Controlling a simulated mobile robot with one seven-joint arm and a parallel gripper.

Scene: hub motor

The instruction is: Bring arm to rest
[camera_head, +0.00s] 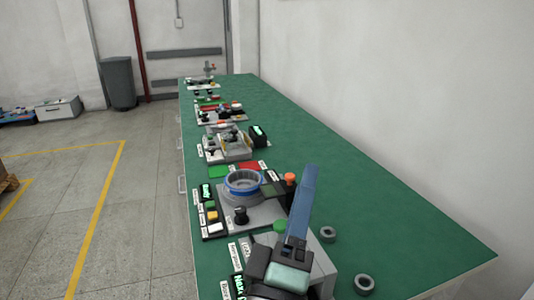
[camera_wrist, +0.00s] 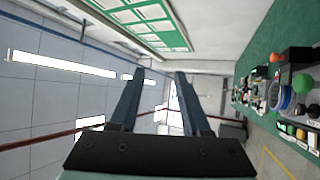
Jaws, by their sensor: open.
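My gripper (camera_wrist: 160,73) is open in the wrist view, with two blue fingers apart and nothing between them. In the head view my gripper (camera_head: 311,170) rises from the bottom, its blue fingers pointing up and overlapping from this side. It appears in front of the near station on the green table (camera_head: 400,225). My wrist hides part of that station. The wrist view is turned sideways and looks out over the room.
A blue-rimmed round part (camera_head: 243,183) sits on the near grey station beside a button panel (camera_head: 211,213). Two grey rings (camera_head: 328,234) (camera_head: 365,284) lie on the table to the right. More stations (camera_head: 226,143) line its left edge.

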